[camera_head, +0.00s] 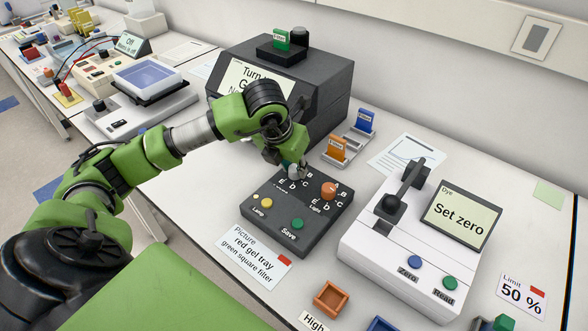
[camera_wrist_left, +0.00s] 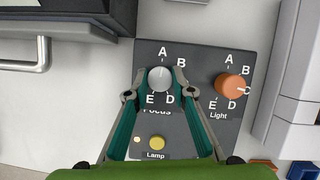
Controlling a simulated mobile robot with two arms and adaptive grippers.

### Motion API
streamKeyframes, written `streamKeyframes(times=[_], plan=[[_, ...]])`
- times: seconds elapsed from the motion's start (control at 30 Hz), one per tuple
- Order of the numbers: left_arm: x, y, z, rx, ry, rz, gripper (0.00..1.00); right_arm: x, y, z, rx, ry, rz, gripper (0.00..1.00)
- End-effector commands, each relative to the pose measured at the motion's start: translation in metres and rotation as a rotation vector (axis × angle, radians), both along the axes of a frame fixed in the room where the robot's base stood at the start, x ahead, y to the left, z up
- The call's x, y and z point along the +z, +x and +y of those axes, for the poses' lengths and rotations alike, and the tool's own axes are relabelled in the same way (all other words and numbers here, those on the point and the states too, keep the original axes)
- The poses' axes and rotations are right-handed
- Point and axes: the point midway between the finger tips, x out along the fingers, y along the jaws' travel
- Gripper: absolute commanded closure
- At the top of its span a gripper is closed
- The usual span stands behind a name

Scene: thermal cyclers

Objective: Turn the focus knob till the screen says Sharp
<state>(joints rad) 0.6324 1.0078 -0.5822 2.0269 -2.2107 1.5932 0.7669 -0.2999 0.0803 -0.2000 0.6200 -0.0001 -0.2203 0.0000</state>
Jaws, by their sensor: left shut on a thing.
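The focus knob (camera_wrist_left: 160,79) is a grey-white dial with letters around it and the label Focus, on a dark control box (camera_head: 312,221). My left gripper (camera_wrist_left: 160,85) has a fingertip on each side of the knob and is shut on it. In the head view my left gripper (camera_head: 295,172) comes down on the box's back left part and mostly hides the knob. The screen (camera_head: 246,81) on the large dark instrument is partly covered by my arm; its visible words begin "Turn" and do not read Sharp. My right gripper is not in view.
An orange Light knob (camera_wrist_left: 233,86) sits right of the focus knob. A yellow Lamp button (camera_wrist_left: 156,142) and a green Save button (camera_head: 297,223) lie in front. A white device (camera_head: 400,235) reading "Set zero" stands close on the right. Small trays (camera_head: 331,299) lie in front.

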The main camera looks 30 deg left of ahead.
Motion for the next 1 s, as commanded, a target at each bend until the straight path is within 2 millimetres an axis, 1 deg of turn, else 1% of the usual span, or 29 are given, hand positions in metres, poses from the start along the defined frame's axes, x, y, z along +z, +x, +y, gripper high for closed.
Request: streamKeyframes(times=[0.03,0.2,0.4,0.7,1.0], plan=[[-0.005,0.000,0.001,-0.028,0.001,-0.002,0.99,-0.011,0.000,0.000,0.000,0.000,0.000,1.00],[-0.006,0.001,0.002,-0.162,0.000,-0.003,0.99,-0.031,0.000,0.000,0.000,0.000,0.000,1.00],[-0.005,0.001,0.003,-0.344,0.000,-0.001,0.99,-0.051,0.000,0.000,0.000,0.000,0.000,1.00],[-0.002,0.001,0.004,-0.582,-0.002,0.000,0.99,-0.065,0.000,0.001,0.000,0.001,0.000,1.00],[-0.001,0.001,0.005,-0.728,-0.002,0.002,0.99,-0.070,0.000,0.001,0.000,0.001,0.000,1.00]])
